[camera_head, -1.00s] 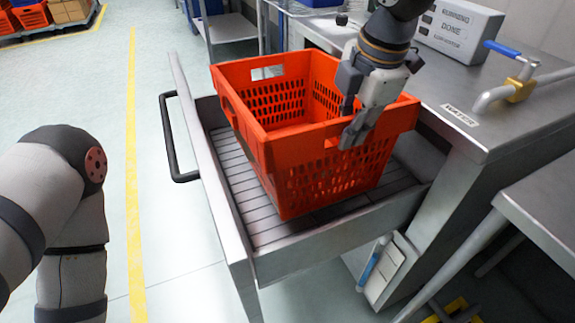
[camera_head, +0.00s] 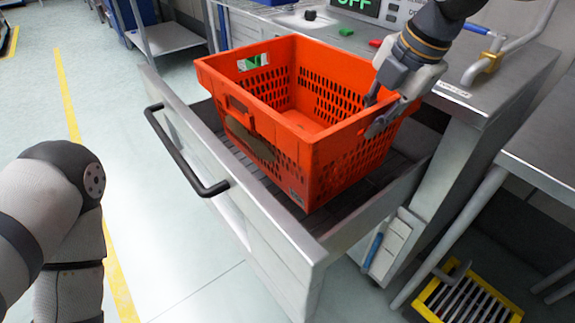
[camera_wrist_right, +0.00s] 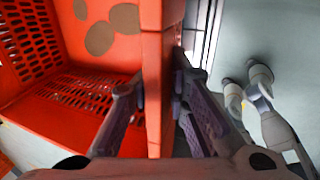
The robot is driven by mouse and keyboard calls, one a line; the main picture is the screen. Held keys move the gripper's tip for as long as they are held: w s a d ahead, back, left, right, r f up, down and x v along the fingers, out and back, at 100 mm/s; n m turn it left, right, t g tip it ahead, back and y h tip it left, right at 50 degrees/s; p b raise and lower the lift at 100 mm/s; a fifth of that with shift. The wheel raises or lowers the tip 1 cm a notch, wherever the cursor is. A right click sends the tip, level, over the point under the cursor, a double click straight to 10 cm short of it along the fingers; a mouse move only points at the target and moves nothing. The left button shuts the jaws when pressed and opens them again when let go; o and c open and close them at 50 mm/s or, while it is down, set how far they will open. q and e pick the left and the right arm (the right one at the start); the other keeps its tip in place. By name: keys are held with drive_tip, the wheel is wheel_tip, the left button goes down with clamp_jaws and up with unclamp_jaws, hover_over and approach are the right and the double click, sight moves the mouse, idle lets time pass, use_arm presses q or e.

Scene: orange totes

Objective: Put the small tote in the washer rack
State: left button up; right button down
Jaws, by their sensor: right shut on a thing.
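The small tote (camera_head: 300,150) is an orange-red perforated plastic crate, empty and slightly tilted in the head view. It is in or just above the pulled-out washer rack (camera_head: 225,165), a metal drawer with a slatted bottom; whether its base touches the slats is hidden. My right gripper (camera_head: 378,115) is shut on the tote's near right rim. In the right wrist view the two fingers (camera_wrist_right: 158,95) straddle the tote's wall (camera_wrist_right: 153,60). My left arm shows at the left of the head view, but its gripper is out of frame.
The drawer's black handle (camera_head: 190,155) sticks out to the left. A steel counter (camera_head: 480,75) with a pipe and yellow valve stands behind right. A metal table (camera_head: 545,150) is at the right, and a yellow-framed grate (camera_head: 465,295) lies on the floor. The floor at left is clear.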

wheel_tip(320, 180, down, 10)
drive_tip(key=shift+w+r+b, duration=0.1)
drive_tip(key=shift+b, duration=0.25)
use_arm(q)
drive_tip(key=shift+s+f, duration=0.4)
use_arm(e)
drive_tip(key=c, duration=1.5)
unclamp_jaws()
drive_tip(key=shift+d, duration=0.1)
